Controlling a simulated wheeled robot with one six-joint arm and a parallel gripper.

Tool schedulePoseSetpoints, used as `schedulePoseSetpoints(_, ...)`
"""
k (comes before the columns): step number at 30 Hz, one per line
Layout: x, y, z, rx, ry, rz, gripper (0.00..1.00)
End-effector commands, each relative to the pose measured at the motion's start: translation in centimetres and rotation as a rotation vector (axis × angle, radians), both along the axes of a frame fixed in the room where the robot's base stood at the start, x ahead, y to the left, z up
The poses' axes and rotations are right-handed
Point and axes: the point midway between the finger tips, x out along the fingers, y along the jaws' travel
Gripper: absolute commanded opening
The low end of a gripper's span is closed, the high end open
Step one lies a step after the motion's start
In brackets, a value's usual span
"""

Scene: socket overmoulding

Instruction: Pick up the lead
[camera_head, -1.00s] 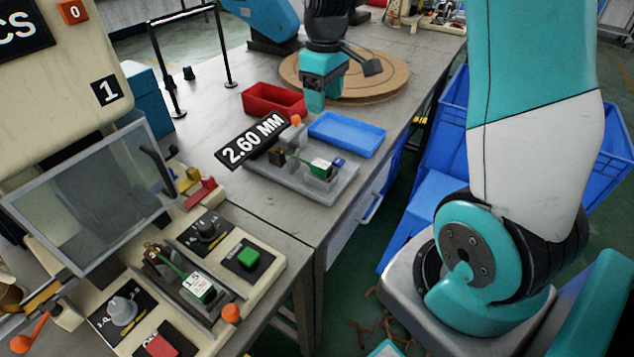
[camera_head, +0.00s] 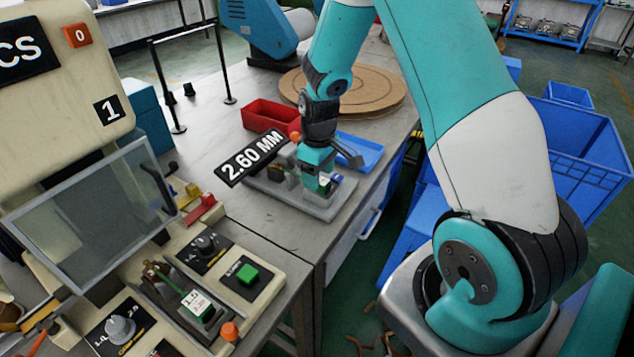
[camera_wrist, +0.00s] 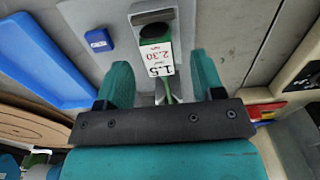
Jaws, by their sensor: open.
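A lead with a white "1.5 2.30" label, a green body and a dark end (camera_wrist: 157,58) lies in the grey gauge fixture (camera_head: 318,210) by the "2.60 MM" sign. In the head view it is mostly hidden by my gripper (camera_head: 317,178). In the wrist view my gripper (camera_wrist: 162,80) is open, its teal fingers on either side of the lead, with gaps visible. I cannot tell whether the fingertips reach its height. Another lead with a "1.5" label (camera_head: 196,303) lies in the machine's nest at the lower left.
A red bin (camera_head: 268,114) and a blue tray (camera_head: 362,150) stand behind the fixture. The "2.60 MM" sign (camera_head: 250,157) stands close to my gripper's left. A small blue block (camera_wrist: 98,40) sits on the fixture. The bench is bare in front of it.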

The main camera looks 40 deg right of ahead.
Motion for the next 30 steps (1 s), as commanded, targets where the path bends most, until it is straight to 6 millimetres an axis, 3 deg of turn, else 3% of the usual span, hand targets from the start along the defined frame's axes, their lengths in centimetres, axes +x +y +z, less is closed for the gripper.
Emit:
schedulePoseSetpoints(4, -0.05, -0.05, -1.41, 0.000, 0.001, -0.001, 0.62)
schedulePoseSetpoints(11, 0.01, -0.05, -1.52, 0.000, -0.002, -0.001, 0.62)
schedulePoseSetpoints(18, -0.01, -0.04, -1.51, -0.001, -0.001, 0.000, 0.08)
schedulePoseSetpoints(30, 0.03, -0.05, -0.87, 0.000, -0.002, 0.000, 0.08)
